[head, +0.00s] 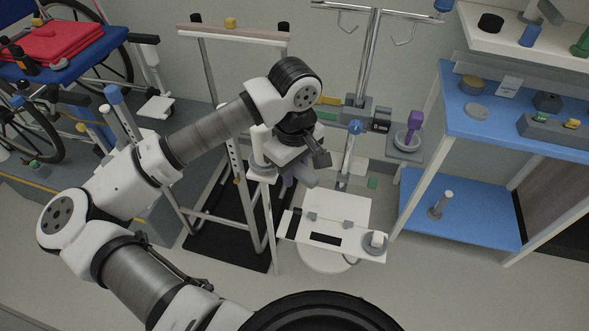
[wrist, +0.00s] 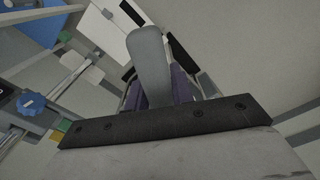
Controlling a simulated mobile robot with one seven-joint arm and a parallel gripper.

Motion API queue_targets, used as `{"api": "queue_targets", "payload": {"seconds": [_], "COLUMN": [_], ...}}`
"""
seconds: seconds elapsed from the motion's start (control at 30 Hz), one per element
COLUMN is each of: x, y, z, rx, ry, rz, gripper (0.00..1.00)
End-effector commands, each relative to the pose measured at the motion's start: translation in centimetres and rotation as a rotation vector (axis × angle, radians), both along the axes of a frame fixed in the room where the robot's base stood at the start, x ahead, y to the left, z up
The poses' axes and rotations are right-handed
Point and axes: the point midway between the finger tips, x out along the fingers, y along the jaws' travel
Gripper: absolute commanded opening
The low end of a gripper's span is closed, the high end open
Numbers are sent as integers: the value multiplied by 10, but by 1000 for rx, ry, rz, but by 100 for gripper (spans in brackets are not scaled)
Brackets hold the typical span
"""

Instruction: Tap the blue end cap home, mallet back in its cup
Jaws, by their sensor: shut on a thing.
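My gripper (head: 297,180) is over the left side of a white board. In the wrist view, a grey rounded piece (wrist: 148,60) shows between two purplish sides, and the gripper is shut on it; whether it is a mallet handle I cannot tell. Which blue piece is the end cap is unclear.
The white board (head: 345,215) carries a round base with a peg. A walking frame (head: 208,85) stands behind my arm, and an IV pole (head: 371,50) rises at the back. A blue-topped shelf unit (head: 460,115) is right, a wheelchair (head: 95,45) left. The front floor is mostly clear.

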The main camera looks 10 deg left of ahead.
Motion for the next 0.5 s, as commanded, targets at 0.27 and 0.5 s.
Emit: {"api": "queue_targets", "payload": {"seconds": [0.27,0.5], "x": [-1,-2], "y": [-2,-3], "z": [-1,-5], "rx": [-3,-5], "ry": [2,4], "rz": [-6,-8], "gripper": [0,0]}}
